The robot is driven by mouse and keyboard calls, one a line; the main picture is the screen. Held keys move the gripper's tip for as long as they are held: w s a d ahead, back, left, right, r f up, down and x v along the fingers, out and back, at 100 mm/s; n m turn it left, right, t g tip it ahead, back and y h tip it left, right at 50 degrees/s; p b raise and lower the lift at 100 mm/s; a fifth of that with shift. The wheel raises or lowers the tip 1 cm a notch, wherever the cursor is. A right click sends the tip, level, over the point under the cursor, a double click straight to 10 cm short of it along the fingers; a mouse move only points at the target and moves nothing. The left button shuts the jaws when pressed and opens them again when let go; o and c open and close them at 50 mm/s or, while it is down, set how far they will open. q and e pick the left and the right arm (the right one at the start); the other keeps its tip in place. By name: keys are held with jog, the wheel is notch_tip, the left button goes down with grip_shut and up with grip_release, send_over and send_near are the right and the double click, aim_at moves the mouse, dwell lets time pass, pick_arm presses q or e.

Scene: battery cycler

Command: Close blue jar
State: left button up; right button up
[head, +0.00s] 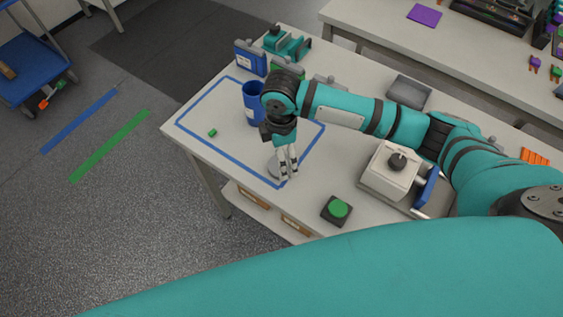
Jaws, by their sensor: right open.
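The blue jar (253,108) stands upright inside the blue outlined area on the table. Its top looks open, and my right arm hides part of its right side. My right gripper (288,177) points down near the front corner of the outline, in front of the jar and apart from it. It is open. A grey round piece (271,169), possibly a lid, lies on the table just beside the fingers and is partly hidden by them. I cannot tell whether the fingers touch it. My left gripper is not in view.
A small green block (212,133) lies left of the jar. Blue and teal devices (250,57) stand behind it. A green button box (338,210) and a white machine (392,172) stand to the right. The outline's left part is mostly clear.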

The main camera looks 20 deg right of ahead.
jog(key=shift+f, duration=0.75)
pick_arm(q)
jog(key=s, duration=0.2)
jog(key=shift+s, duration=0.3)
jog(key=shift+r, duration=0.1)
pick_arm(e)
jog(key=shift+f+p, duration=0.35)
jog(key=f, duration=0.1)
jog(key=f+p, duration=0.1)
jog(key=f, duration=0.1)
jog(key=shift+w+a+f, duration=0.15)
jog(key=shift+w+f, duration=0.1)
jog(key=shift+f, duration=0.5)
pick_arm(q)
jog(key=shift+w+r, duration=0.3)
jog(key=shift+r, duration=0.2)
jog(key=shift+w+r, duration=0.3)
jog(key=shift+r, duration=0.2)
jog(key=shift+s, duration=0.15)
pick_arm(e)
jog(key=c, duration=1)
